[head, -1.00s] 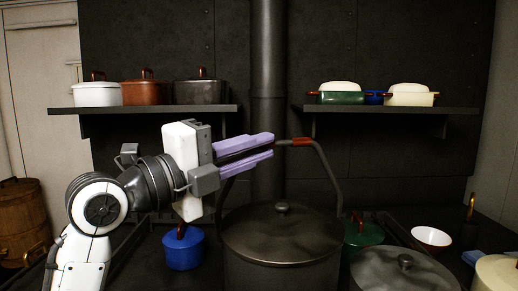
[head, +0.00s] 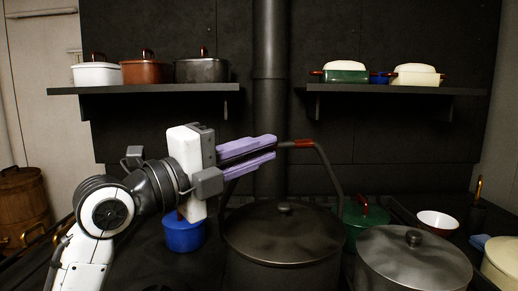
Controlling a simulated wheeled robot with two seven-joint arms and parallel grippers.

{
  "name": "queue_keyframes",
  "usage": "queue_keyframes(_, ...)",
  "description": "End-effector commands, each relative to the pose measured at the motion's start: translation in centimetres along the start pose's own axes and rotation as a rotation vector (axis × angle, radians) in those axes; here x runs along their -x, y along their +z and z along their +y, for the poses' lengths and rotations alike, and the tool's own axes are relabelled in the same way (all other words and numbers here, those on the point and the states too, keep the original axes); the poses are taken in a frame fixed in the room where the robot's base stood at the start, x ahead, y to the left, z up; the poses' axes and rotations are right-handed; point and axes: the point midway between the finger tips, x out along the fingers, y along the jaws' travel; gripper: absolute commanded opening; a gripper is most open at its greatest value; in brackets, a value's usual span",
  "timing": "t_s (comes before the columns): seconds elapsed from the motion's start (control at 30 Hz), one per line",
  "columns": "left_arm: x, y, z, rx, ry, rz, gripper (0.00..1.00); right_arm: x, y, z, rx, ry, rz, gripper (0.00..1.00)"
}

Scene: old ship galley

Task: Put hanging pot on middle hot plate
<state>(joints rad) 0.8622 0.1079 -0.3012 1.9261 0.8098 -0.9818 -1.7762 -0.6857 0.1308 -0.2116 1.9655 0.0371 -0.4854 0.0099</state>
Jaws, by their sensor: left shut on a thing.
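The large dark pot (head: 283,250) has a lid with a round knob and a tall arched handle with a red grip (head: 303,144). My left gripper (head: 272,147), with purple fingers, comes in from the left and is shut on the top of this handle, beside the red grip. The pot is upright below it. Its base is cut off by the picture's bottom edge, so I cannot tell whether it touches anything. I cannot make out the middle hot plate on the dark surface. My right gripper is not in view.
A grey lidded pot (head: 413,262) stands close on the right, with a green pot (head: 366,222) behind. A blue pot (head: 183,233) is on the left. A white bowl (head: 437,221) is at right. Shelves (head: 150,90) with pots and a vertical pipe (head: 270,100) are behind.

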Motion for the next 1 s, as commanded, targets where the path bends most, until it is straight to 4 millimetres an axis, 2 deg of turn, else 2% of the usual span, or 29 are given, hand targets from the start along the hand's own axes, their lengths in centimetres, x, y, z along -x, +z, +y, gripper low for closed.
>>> queue_keyframes(0.43, 0.5, -0.4, 2.1, -0.004, -0.02, -0.003, 0.0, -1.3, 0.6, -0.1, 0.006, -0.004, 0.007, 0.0)
queue_keyframes(0.93, 0.5, -0.4, 2.4, -0.004, -0.021, -0.003, 0.0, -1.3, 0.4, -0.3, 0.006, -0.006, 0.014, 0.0)
queue_keyframes(0.97, 0.5, -0.4, 2.4, -0.004, -0.021, -0.003, 0.15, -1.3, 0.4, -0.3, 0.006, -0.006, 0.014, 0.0)
queue_keyframes(1.0, 0.5, -0.4, 2.4, -0.004, -0.02, -0.003, 0.21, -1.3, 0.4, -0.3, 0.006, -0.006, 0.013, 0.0)
